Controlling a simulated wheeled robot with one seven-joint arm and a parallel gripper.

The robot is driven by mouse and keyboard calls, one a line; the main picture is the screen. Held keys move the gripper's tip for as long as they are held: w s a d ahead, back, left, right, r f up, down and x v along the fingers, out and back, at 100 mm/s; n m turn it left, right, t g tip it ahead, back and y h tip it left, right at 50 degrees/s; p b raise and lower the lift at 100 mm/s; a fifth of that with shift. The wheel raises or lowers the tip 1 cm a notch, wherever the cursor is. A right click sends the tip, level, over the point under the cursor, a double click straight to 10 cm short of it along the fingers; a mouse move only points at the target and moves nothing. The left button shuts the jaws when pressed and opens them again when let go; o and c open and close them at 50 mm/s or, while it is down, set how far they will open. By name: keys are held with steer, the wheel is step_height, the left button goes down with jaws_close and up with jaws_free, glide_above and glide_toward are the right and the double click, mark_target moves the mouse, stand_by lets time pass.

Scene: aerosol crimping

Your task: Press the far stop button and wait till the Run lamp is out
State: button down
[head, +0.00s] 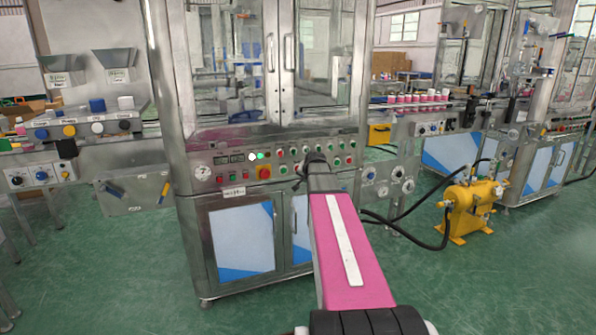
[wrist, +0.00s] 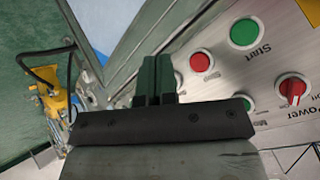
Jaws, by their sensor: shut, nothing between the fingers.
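My gripper (wrist: 155,64) is shut and empty, its dark fingertips close to the control panel in the wrist view. A red button (wrist: 201,61) is just right of the fingertips, with a green button (wrist: 244,32) marked Start above it. Another button (wrist: 178,80) is partly hidden behind the fingers. In the head view the steel control panel (head: 225,172) carries rows of red and green buttons, and my arm's end covers part of it. A green lamp (head: 260,156) glows there beside a white one (head: 252,157). Their labels are too small to read, and contact with a button cannot be told.
A red Power knob (wrist: 292,90) sits right of the fingers. Glass doors (head: 325,60) stand above. A yellow pump (head: 470,208) with black hoses is on the floor at right.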

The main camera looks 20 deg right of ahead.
steer(key=w, duration=0.6)
steer(key=shift+w+a, duration=0.15)
steer(key=shift+w, duration=0.2)
stand_by(1.7)
steer(key=shift+w, duration=0.35)
steer(key=shift+w, duration=0.35)
stand_by(0.7)
steer(key=shift+s, duration=0.8)
steer(key=shift+s, duration=0.15)
steer(key=s, duration=0.4)
steer(key=shift+s, duration=0.4)
